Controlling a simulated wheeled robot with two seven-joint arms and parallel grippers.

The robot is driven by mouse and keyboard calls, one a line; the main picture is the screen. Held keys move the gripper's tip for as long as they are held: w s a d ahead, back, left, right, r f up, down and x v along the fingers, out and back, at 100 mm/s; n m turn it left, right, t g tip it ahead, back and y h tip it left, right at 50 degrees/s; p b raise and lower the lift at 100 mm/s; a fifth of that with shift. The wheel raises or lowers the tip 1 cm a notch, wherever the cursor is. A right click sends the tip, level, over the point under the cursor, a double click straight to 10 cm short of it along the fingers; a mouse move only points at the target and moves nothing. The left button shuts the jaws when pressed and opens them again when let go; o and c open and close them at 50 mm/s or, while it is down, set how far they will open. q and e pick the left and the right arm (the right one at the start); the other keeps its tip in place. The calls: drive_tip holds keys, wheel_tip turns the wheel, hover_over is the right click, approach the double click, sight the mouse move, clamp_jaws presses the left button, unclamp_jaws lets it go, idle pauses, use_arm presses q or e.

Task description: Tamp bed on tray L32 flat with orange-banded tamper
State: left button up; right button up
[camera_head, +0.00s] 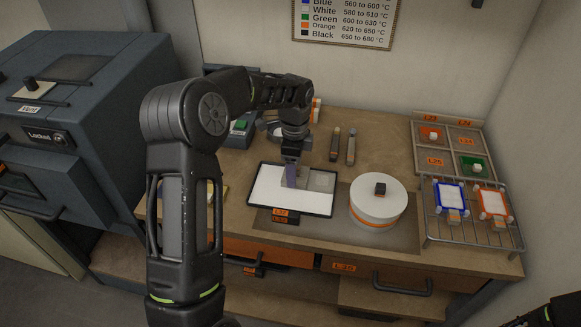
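A dark-rimmed tray (262,210) holds a flat, pale bed (270,187). An orange label (281,212) sits at its front edge; its number is too small to read surely. A greyer square patch (320,180) shows at the bed's right back. My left gripper (291,180) points down over the middle of the bed, its tips at or close to the surface. A greyish upright piece shows there; I cannot tell fingers from a held tool. No orange-banded tamper is clearly visible. Two slim tools (335,145) (351,147) lie behind the tray.
A white round container (376,192) with an orange band and dark knob stands right of the tray. A wire rack (474,236) holds blue and orange frames. A compartment tray (452,133) stands behind it. A kiln (75,110) is at left.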

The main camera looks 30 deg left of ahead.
sight(316, 185)
use_arm(q)
drive_tip(key=shift+f+b, duration=0.5)
drive_tip(key=shift+f, duration=0.3)
drive_tip(key=shift+f, duration=0.35)
idle(1.1)
drive_tip(key=shift+r+p, duration=0.55)
drive_tip(key=shift+r, duration=0.65)
drive_tip(key=shift+w+d, duration=0.35)
drive_tip(key=shift+d, duration=0.65)
drive_tip(key=shift+w+d, duration=0.35)
drive_tip(key=shift+d, duration=0.6)
drive_tip(key=shift+w+d, duration=0.35)
drive_tip(key=shift+d, duration=0.65)
